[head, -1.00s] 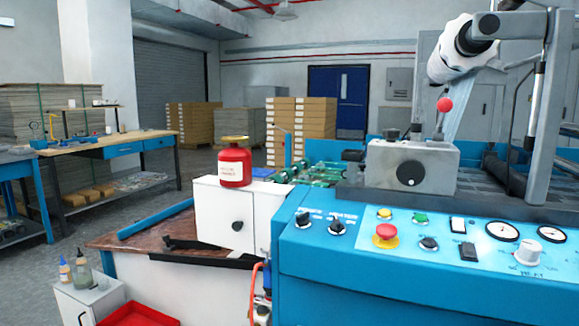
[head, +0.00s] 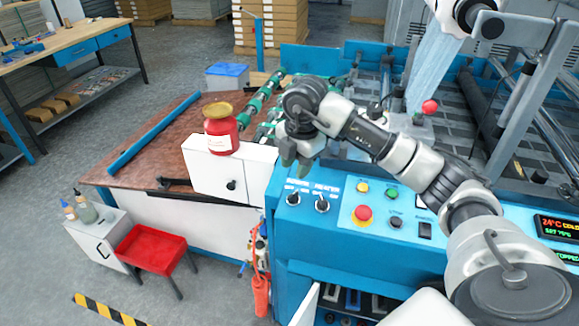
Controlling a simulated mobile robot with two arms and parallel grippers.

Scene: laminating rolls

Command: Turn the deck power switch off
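The blue control panel (head: 270,222) holds two black rotary switches side by side at its left end. These are the left switch (head: 293,198) and the right switch (head: 322,204). Their labels are too small to read surely, so I cannot tell which is the deck power switch. My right arm hides much of the panel's right part. My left gripper is not in view.
A red emergency button (head: 362,214), a yellow button (head: 362,187) and a green button (head: 391,193) lie right of the switches. A red jar (head: 221,136) stands on a white box (head: 235,172) at the left.

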